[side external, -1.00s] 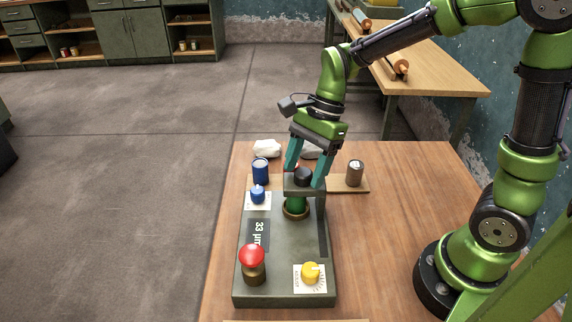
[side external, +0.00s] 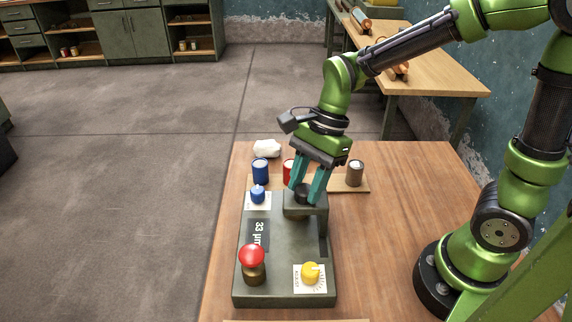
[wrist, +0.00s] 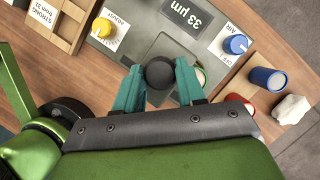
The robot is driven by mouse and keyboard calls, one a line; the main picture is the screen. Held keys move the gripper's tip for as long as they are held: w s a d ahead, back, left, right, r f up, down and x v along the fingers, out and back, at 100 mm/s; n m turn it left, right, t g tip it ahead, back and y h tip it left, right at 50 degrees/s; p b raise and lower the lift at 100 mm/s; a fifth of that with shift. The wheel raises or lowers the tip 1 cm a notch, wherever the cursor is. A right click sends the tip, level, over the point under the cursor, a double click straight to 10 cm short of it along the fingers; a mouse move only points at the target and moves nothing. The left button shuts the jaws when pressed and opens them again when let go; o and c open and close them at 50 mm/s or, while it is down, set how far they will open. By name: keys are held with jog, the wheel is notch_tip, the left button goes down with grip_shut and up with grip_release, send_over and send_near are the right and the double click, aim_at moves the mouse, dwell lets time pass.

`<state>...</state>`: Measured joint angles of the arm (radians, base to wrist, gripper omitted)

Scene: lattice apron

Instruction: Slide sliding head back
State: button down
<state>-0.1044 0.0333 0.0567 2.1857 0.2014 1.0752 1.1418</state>
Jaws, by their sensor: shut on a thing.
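The sliding head (side external: 306,206) is a dark grey block on the grey-green machine base (side external: 283,285), near the dark upright at its right side. A round black knob (side external: 303,191) sits on top of the head and also shows in the wrist view (wrist: 159,73). My gripper (side external: 305,195) has its teal fingers shut on this knob, one on each side. In the wrist view the fingertips (wrist: 158,86) flank the knob. The green piece below the head is hidden in the side view.
The base carries a red mushroom button (side external: 252,256), a yellow dial (side external: 311,271), a blue dial (side external: 257,194) and a display (side external: 257,234). Behind stand blue (side external: 261,171), red (side external: 288,171) and brown (side external: 355,172) cans, and a white crumpled cloth (side external: 267,148). The table's right part is clear.

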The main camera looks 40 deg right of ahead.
jog(key=s+a, duration=0.3)
jog(key=shift+a, duration=0.15)
jog(key=shift+s, duration=0.1)
jog(key=c, duration=0.7)
grip_release()
jog(key=shift+o, duration=0.2)
jog(key=v, duration=1.7)
jog(key=shift+f, duration=0.1)
